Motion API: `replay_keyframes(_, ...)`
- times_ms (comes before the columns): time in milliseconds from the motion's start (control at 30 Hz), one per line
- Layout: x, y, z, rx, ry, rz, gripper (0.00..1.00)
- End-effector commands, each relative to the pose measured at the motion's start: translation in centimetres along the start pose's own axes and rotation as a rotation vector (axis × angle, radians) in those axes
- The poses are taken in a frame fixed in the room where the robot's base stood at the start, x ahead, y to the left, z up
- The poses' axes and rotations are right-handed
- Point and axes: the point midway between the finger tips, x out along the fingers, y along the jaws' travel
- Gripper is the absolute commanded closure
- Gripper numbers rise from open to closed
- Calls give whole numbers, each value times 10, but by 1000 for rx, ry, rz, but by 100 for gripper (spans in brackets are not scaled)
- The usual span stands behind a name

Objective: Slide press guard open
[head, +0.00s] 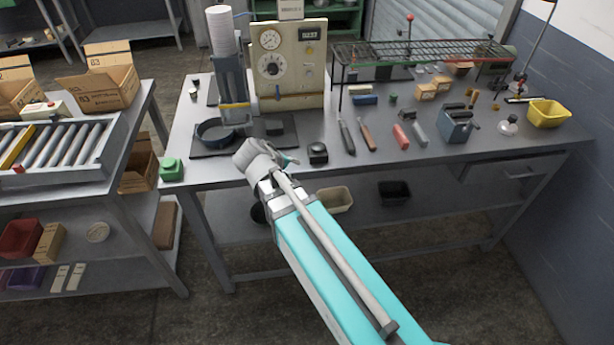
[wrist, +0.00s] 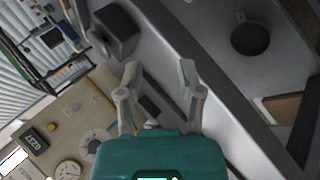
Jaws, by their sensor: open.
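The press (head: 222,60) stands at the back left of the bench in the head view. A grey panel with a yellow lower bar (head: 235,105), seemingly its guard, is at its front. A dark round pan (head: 215,132) sits on the dark base below it. My gripper (head: 286,160) is over the bench's front edge, right of the pan and apart from the press. In the wrist view my gripper (wrist: 158,72) has its two fingers spread with nothing between them. The press and guard are not clearly seen in the wrist view.
The beige control box (head: 288,65) with gauges and a blue bar stands right of the press; it also shows in the wrist view (wrist: 70,130). Tools and a wire rack (head: 420,52) are further right.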

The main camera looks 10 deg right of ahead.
Motion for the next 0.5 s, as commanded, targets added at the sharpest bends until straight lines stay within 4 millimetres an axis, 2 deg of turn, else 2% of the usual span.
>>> replay_keyframes(200,11,5,24,73,-59,-94,52)
replay_keyframes(500,19,7,46,150,-114,-194,52)
